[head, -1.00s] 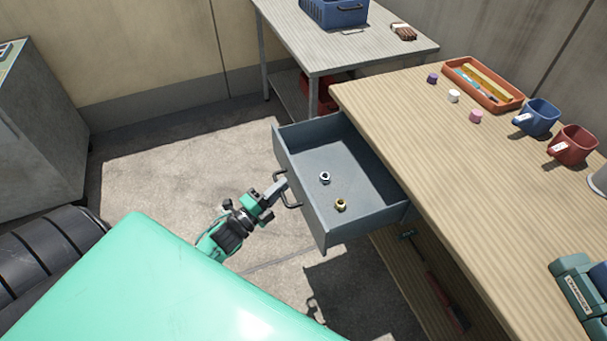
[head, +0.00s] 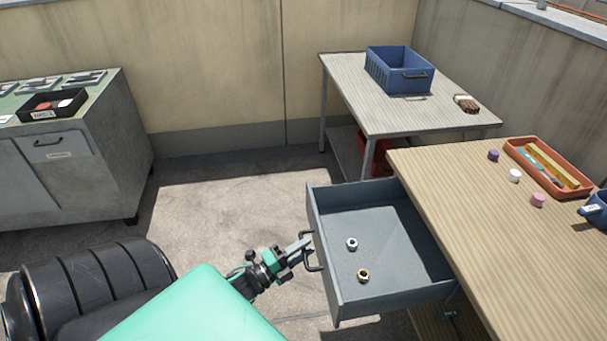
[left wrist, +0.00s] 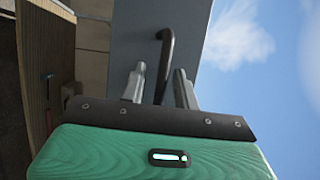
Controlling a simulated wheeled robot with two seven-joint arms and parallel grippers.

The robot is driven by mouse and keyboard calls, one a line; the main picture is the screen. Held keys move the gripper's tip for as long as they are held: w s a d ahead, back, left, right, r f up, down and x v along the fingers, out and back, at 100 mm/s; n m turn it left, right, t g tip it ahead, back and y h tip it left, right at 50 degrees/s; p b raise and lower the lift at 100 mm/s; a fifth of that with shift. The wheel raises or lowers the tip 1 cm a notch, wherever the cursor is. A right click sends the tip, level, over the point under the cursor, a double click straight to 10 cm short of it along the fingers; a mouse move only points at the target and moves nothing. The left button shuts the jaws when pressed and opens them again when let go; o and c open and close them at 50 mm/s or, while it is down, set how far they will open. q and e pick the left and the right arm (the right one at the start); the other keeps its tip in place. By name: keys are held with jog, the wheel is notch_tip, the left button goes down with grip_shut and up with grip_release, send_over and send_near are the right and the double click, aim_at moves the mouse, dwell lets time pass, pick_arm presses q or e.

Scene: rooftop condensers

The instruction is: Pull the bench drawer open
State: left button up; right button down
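The bench drawer (head: 395,292) is grey and stands well out from under the wooden bench (head: 480,215). Its dark bar handle (head: 311,262) is on the front panel, facing left in the head view. My left gripper (head: 302,246) is at the handle. In the left wrist view, its two fingers (left wrist: 160,82) are apart, with the handle (left wrist: 167,48) showing between them and gaps on both sides. Contact with the handle cannot be made out. A silver nut (head: 352,243) and a brass nut (head: 363,275) lie in the drawer. My right gripper is out of view.
A grey table (head: 345,75) with a blue basket (head: 400,70) stands behind the bench. A grey cabinet (head: 75,165) is at the left. Bare floor (head: 225,195) lies between cabinet and drawer. An orange tray (head: 547,167) sits on the bench.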

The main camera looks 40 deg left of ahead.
pick_arm(q)
jog(key=v, duration=1.3)
jog(key=shift+s, duration=0.4)
jog(key=shift+a, duration=0.1)
